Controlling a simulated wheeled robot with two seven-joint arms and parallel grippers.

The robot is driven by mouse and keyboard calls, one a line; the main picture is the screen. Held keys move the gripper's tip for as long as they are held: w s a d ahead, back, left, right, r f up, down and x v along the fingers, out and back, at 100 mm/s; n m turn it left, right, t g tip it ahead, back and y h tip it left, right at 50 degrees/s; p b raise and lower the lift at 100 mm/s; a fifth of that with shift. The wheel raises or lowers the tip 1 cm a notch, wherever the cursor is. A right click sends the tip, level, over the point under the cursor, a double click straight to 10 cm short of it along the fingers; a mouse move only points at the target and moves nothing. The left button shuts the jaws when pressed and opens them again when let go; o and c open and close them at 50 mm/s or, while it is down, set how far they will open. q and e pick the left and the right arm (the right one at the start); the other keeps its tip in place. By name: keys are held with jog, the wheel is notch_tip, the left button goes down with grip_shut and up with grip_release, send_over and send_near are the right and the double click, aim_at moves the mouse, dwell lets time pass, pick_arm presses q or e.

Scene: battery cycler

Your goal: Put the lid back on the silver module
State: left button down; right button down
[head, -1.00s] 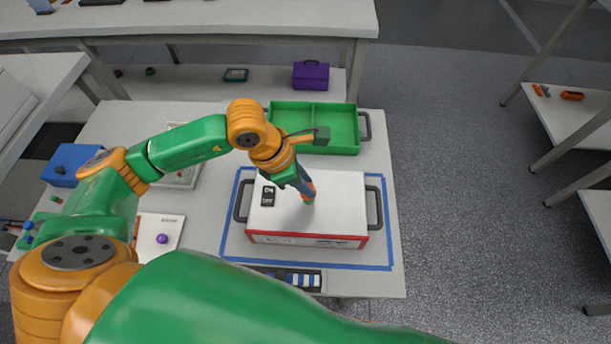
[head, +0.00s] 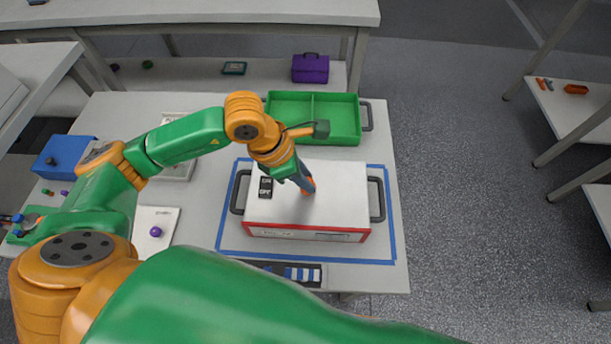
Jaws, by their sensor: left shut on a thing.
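The silver module (head: 306,234) is a wide box with a red edge along its front and dark handles at both sides. It sits inside a blue tape rectangle on the table. Its flat pale lid (head: 340,195) covers the top; I cannot tell whether it is fully seated. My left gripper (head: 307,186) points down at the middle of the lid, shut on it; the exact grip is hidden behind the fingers.
A green two-part tray (head: 338,138) stands just behind the module. A small dark-and-blue block rack (head: 290,272) lies in front. A blue box (head: 66,157) and a white card with a purple knob (head: 155,231) are at left. A purple case (head: 310,68) is farther back.

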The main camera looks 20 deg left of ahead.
dwell(1.0)
pick_arm(q)
jog(key=shift+b, duration=0.3)
jog(key=shift+f+b, duration=0.2)
jog(key=shift+b, duration=0.1)
dwell(0.3)
jog(key=shift+b, duration=0.3)
jog(key=shift+c, duration=0.7)
grip_release()
jog(key=shift+r, duration=0.1)
